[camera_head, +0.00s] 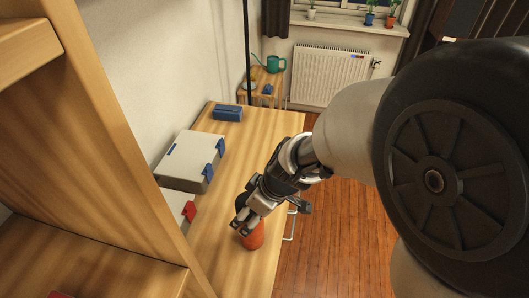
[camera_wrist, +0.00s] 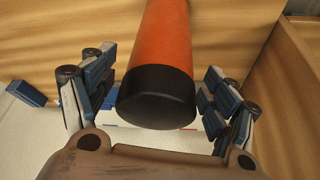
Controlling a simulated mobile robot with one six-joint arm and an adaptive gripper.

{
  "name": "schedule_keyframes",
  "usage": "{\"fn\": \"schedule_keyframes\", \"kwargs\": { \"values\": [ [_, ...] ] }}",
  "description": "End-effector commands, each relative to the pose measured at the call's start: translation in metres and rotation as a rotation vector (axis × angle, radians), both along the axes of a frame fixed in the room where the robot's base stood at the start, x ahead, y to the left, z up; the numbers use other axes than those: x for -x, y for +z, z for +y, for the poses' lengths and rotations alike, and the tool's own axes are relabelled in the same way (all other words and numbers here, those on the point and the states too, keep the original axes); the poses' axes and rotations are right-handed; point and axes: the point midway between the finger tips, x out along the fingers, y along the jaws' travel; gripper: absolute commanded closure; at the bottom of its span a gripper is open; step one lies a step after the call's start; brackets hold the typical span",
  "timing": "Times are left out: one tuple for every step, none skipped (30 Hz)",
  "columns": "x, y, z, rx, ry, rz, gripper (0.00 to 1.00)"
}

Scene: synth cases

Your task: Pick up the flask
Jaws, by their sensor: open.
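The flask (camera_head: 254,238) is an orange cylinder on the wooden worktop, partly hidden behind my gripper in the head view. In the wrist view the flask (camera_wrist: 158,92) shows its orange body and a black end close to the camera. My gripper (camera_head: 243,224) is at the flask. In the wrist view my gripper (camera_wrist: 158,95) is open, with one finger on each side of the flask. A gap shows between the black end and each finger; I cannot tell whether any part touches.
A grey case with blue latches (camera_head: 190,160) and a pale case with a red latch (camera_head: 180,204) lie left of the flask, along the wall. A blue box (camera_head: 228,112) is farther back. A wooden shelf unit (camera_head: 110,130) rises at left. The worktop behind is partly clear.

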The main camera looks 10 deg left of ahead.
Motion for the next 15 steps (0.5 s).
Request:
{"fn": "schedule_keyframes", "kwargs": {
  "values": [
    [-0.0006,-0.0109,0.0027,0.001,0.000,0.003,0.21],
    [-0.0014,-0.0141,0.0038,0.001,-0.001,0.002,0.21],
    [-0.0019,-0.0171,0.0048,0.001,-0.001,0.002,0.21],
    [-0.0021,-0.0181,0.0053,0.002,-0.001,0.001,0.21],
    [-0.0024,-0.0183,0.0057,0.001,-0.001,0.001,0.21],
    [-0.0026,-0.0178,0.0059,0.001,-0.001,0.000,0.21],
    [-0.0026,-0.0173,0.0059,0.001,-0.001,0.000,0.21],
    [-0.0026,-0.0169,0.0058,0.000,-0.001,0.000,0.21],
    [-0.0025,-0.0168,0.0058,0.001,-0.001,0.000,0.21],
    [-0.0026,-0.0167,0.0057,0.001,-0.001,0.000,0.21],
    [-0.0026,-0.0167,0.0057,0.001,-0.001,0.000,0.23],
    [-0.0026,-0.0166,0.0057,0.001,-0.001,0.000,0.26],
    [-0.0026,-0.0166,0.0057,0.001,-0.001,0.000,0.28],
    [-0.0025,-0.0166,0.0057,0.001,-0.001,0.000,0.30],
    [-0.0025,-0.0166,0.0057,0.001,-0.001,0.000,0.32]
  ]
}}
